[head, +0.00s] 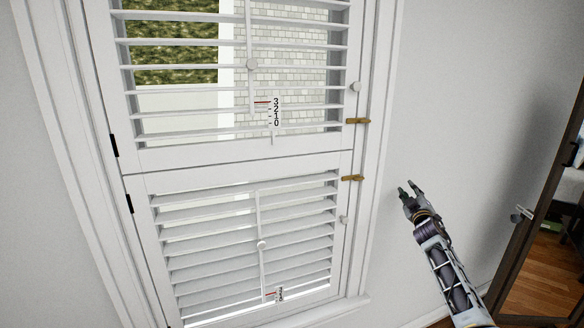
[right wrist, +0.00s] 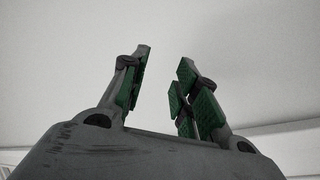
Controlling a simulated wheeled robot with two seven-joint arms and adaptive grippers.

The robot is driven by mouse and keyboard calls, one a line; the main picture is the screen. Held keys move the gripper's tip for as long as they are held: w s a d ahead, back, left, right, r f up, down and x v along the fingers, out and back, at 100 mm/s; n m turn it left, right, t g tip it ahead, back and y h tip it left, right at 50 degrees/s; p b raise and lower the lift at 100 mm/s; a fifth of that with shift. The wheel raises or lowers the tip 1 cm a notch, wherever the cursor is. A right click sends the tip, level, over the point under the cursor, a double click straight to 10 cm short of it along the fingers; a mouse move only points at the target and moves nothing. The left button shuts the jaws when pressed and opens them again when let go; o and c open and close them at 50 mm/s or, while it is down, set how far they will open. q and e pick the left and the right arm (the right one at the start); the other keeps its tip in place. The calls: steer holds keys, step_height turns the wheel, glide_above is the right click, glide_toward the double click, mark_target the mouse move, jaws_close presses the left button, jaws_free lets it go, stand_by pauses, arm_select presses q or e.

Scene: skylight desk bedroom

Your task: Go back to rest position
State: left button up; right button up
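My right gripper (head: 408,189) is raised in front of the bare wall, to the right of the shuttered window. In the right wrist view its green-padded fingers (right wrist: 160,88) stand apart with nothing between them. It touches nothing that I can see. My left gripper is not in the head view.
A white window with an upper shutter (head: 240,146) and a lower shutter (head: 140,183) fills the left and middle. Brass latches (head: 357,121) sit on its right side. A dark-framed mirror or door (head: 528,225) stands at the far right. The wall (head: 470,90) between is clear.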

steer(key=s+a+f+m+g, duration=0.1)
steer(key=s+f+m+g, duration=0.15)
steer(key=f, duration=1.35)
steer(key=s+a+f+m+g, duration=0.1)
steer(key=s+f+m+g, duration=0.2)
steer(key=f, duration=1.2)
steer(key=s+a+f+g+y, duration=0.1)
steer(key=s+a+f+g, duration=0.3)
steer(key=s+f, duration=1.2)
steer(key=s+a+f+g+y, duration=0.1)
steer(key=s+a+f+g, duration=0.2)
steer(key=s+f, duration=1.3)
steer(key=s+a+f+g, duration=0.2)
steer(key=s+f, duration=0.4)
steer(key=s, duration=0.8)
steer(key=s+a+f+g, duration=0.2)
steer(key=s+a+f, duration=0.2)
steer(key=s, duration=1.1)
steer(key=s+a+f+g, duration=0.2)
steer(key=s+f, duration=0.6)
steer(key=s, duration=0.6)
steer(key=shift+s+a+f+y, duration=0.25)
steer(key=shift+a+y, duration=0.15)
steer(key=shift+a, duration=0.25)
